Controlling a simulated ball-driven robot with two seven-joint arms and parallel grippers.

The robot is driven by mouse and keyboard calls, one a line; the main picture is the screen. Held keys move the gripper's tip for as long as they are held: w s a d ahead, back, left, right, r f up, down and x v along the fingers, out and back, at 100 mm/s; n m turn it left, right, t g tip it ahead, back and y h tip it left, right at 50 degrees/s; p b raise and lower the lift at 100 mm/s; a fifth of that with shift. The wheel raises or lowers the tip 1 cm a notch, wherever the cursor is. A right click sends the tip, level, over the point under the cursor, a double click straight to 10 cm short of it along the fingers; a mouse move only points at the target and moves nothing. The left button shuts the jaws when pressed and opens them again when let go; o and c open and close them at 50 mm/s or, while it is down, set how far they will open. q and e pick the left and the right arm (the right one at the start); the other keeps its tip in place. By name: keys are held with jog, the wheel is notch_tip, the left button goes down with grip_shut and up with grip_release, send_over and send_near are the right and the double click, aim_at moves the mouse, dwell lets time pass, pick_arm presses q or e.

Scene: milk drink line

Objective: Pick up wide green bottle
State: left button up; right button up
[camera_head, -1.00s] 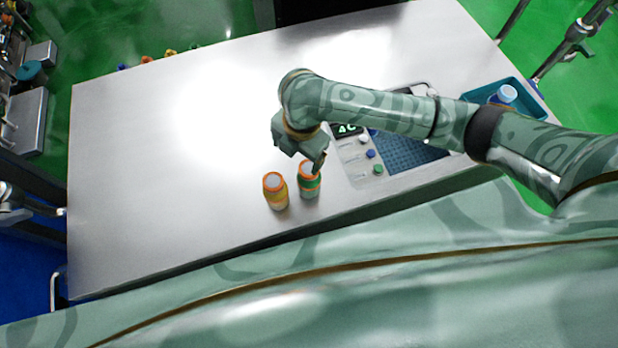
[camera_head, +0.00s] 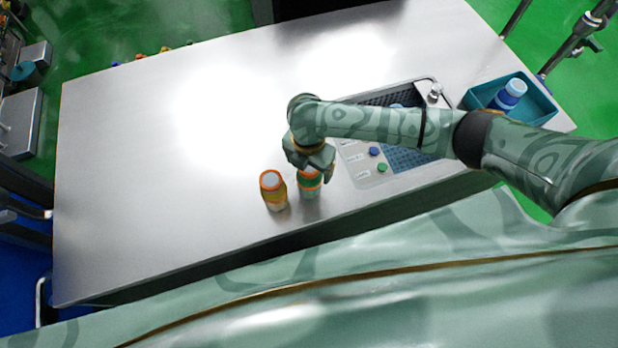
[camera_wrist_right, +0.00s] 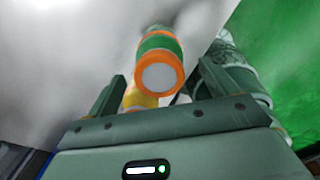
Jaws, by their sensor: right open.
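The wide green bottle (camera_head: 309,186) stands on the metal table (camera_head: 130,200), with an orange cap and a green band. In the right wrist view the green bottle (camera_wrist_right: 159,58) lies between the two fingers, its pale cap top facing the camera. My right gripper (camera_head: 318,170) is above and around its top in the head view, partly hiding it. My right gripper (camera_wrist_right: 155,95) is open, with a finger on each side of the bottle; contact cannot be told. My left gripper is not in view.
A yellow bottle with an orange cap (camera_head: 273,190) stands close to the left of the green one. To the right are a grey panel with buttons (camera_head: 372,172) and a teal bin (camera_head: 543,108) holding a blue bottle (camera_head: 509,94). The table's left half is clear.

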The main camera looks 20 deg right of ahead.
notch_tip(320, 180, down, 4)
jog(key=shift+r+b, duration=0.1)
jog(key=shift+b, duration=0.6)
jog(key=shift+r, duration=0.1)
jog(key=c, duration=1.3)
jog(key=shift+c, duration=0.2)
